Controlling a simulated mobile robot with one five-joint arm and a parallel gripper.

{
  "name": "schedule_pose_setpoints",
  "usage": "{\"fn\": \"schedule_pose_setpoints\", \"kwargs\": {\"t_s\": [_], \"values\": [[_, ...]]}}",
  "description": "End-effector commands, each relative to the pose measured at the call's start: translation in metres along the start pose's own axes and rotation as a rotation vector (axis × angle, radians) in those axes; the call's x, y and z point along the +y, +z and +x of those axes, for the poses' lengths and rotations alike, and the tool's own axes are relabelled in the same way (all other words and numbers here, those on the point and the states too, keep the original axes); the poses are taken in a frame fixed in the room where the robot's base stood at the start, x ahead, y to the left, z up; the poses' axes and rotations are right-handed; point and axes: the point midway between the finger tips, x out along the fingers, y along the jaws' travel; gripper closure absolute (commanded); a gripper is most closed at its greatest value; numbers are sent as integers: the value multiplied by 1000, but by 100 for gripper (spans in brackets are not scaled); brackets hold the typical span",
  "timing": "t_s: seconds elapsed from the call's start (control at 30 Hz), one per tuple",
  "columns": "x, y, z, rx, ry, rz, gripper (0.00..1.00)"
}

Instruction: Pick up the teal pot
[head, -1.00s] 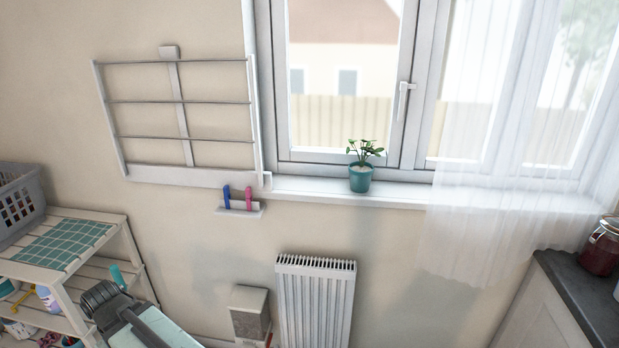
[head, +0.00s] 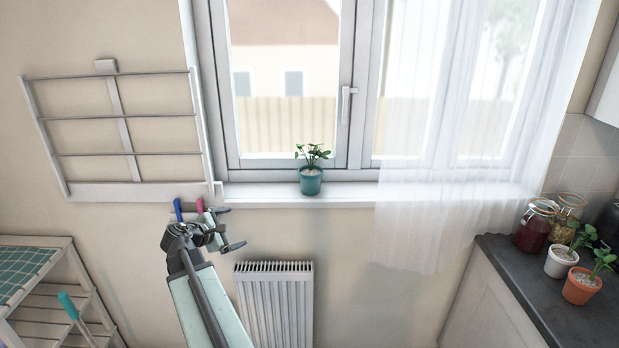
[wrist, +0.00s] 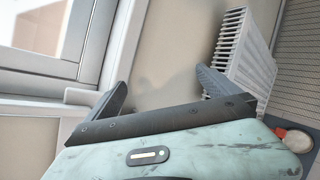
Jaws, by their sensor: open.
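The teal pot (head: 311,181) holds a small green plant and stands upright on the white windowsill (head: 262,196), below the window. My gripper (head: 237,230) is in front of the wall, below and to the left of the pot, apart from it. Its two fingers are spread and nothing is between them. In the wrist view my gripper (wrist: 160,88) is also open, with bare wall between the fingers. The pot does not show in the wrist view.
A sheer curtain (head: 450,150) hangs right of the pot. A radiator (head: 273,300) stands below the sill. A drying rack (head: 120,130) is on the wall at left. A counter (head: 540,310) at right bears jars, a white pot (head: 561,263) and a terracotta pot (head: 580,286).

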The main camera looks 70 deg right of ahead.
Motion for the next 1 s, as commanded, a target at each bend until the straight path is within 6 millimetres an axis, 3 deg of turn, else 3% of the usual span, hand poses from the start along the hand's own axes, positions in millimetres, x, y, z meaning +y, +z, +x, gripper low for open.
{"fn": "schedule_pose_setpoints", "kwargs": {"t_s": [0.03,0.1,0.2,0.3,0.4,0.87,1.0], "values": [[15,54,30,-102,37,-118,0],[29,117,59,-232,74,-309,0],[40,190,86,-385,82,-553,0],[44,230,99,-473,72,-714,0],[45,244,104,-506,65,-782,0],[52,256,130,-509,64,-787,0],[56,261,149,-509,62,-785,0]]}}
